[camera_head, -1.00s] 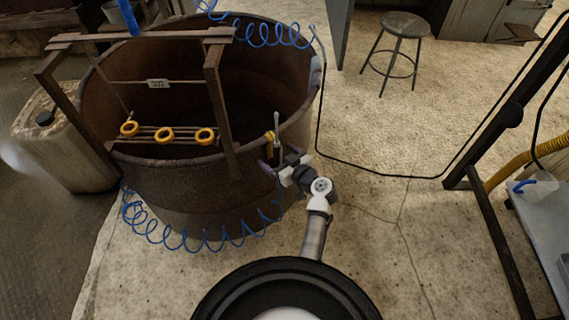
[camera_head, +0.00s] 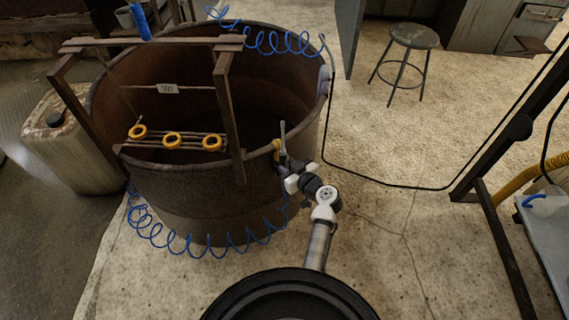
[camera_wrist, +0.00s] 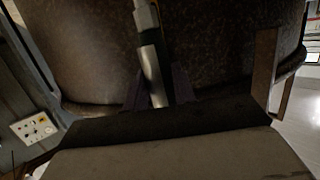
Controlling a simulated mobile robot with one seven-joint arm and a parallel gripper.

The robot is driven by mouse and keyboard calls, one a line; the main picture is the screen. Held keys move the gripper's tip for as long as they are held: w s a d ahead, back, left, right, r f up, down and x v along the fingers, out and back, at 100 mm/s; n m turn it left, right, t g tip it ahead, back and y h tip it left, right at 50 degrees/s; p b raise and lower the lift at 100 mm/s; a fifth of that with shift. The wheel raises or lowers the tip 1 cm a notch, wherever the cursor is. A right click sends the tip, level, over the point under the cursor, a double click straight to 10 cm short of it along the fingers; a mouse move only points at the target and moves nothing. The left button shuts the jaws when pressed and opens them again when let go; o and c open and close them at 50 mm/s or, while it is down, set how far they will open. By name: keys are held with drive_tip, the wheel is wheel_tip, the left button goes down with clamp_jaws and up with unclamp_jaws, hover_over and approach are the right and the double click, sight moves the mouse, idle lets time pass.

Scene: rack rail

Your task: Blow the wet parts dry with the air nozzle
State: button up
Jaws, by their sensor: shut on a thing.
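Several yellow ring-shaped parts, among them a middle ring (camera_head: 173,141), sit in a row on a rack rail (camera_head: 155,148) across the near side of a wooden frame over a rusty tub. Whether they are wet cannot be told. My gripper (camera_head: 283,165) is to the right of the rings, at the tub's near right rim. It is shut on the air nozzle (camera_head: 282,138), whose thin tip points up. The nozzle also shows in the wrist view (camera_wrist: 151,62) between my gripper's fingers (camera_wrist: 160,98). A blue coiled hose (camera_head: 205,240) hangs below, along the tub's front.
The rusty tub (camera_head: 200,190) fills the left middle, with the wooden frame (camera_head: 228,115) standing over it. A stained canister (camera_head: 68,140) is at left. A stool (camera_head: 405,55) stands at back right. A dark post (camera_head: 500,130) rises at right. Floor between is clear.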

sight(286, 157)
drive_tip(key=shift+r, duration=0.15)
idle(0.3)
drive_tip(key=shift+r+p, duration=0.9)
drive_tip(key=shift+r, duration=1)
drive_tip(key=s+d+b, duration=0.1)
drive_tip(key=s+d, duration=0.4)
drive_tip(key=s, duration=0.1)
drive_tip(key=shift+d+f, duration=0.1)
